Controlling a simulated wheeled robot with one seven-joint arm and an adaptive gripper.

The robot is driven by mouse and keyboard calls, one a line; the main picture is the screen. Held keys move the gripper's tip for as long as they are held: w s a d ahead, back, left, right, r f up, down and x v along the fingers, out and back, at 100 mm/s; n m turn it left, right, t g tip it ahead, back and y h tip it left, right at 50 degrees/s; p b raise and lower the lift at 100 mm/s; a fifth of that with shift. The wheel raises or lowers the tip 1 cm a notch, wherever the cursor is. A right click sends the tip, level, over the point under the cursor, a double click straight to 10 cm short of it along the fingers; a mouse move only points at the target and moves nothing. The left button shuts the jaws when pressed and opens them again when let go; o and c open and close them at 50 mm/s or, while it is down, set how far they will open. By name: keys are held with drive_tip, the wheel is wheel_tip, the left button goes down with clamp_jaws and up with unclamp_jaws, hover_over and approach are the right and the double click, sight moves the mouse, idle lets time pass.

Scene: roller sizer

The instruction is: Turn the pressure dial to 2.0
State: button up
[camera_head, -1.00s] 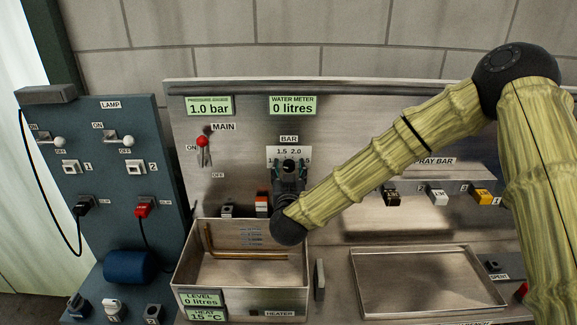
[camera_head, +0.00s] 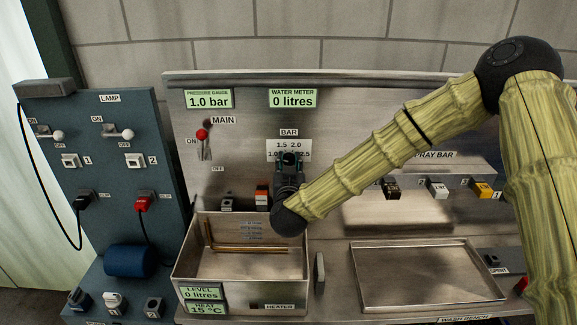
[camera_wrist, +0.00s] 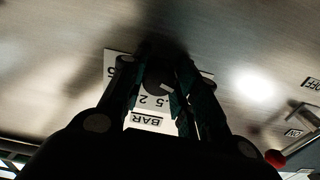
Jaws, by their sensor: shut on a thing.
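The pressure dial (camera_wrist: 158,80) is a dark round knob on the panel, mostly hidden behind my gripper. Its white scale plate (camera_head: 289,146) shows marks such as 1.5, 2.0 and 2.5 under the BAR label (camera_head: 289,132). My gripper (camera_head: 289,162) reaches the panel at the dial. In the wrist view its two fingers (camera_wrist: 160,85) are closed on either side of the knob. The pointer of the dial cannot be made out. The pressure gauge (camera_head: 209,99) reads 1.0 bar.
The MAIN lever (camera_head: 202,134) with a red knob is left of the dial. The water meter (camera_head: 293,98) reads 0 litres. A metal basin (camera_head: 190,262) lies below my gripper. A shallow tray (camera_head: 372,304) and spray bar switches (camera_head: 438,190) are to the right.

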drive_tip(key=m+b, duration=0.2)
drive_tip(key=b, duration=0.1)
drive_tip(key=m+b, duration=0.2)
drive_tip(key=b, duration=0.1)
drive_tip(key=shift+f+m+b, duration=0.3)
drive_tip(key=shift+f+b, duration=0.05)
drive_tip(key=m+b, duration=0.5)
drive_tip(key=b, duration=0.2)
drive_tip(key=shift+a, duration=0.1)
drive_tip(key=m+b, duration=0.5)
drive_tip(key=b, duration=0.1)
drive_tip(key=shift+r+m+b, duration=0.15)
drive_tip(key=shift+m+b, duration=0.2)
drive_tip(key=shift+m, duration=0.05)
drive_tip(key=m+b, duration=0.2)
drive_tip(key=b, duration=0.1)
drive_tip(key=m+b, duration=0.1)
drive_tip(key=m, duration=0.1)
drive_tip(key=shift+r, duration=0.25)
drive_tip(key=o, duration=1)
drive_tip(key=shift+r, duration=0.1)
drive_tip(key=shift+s, duration=0.1)
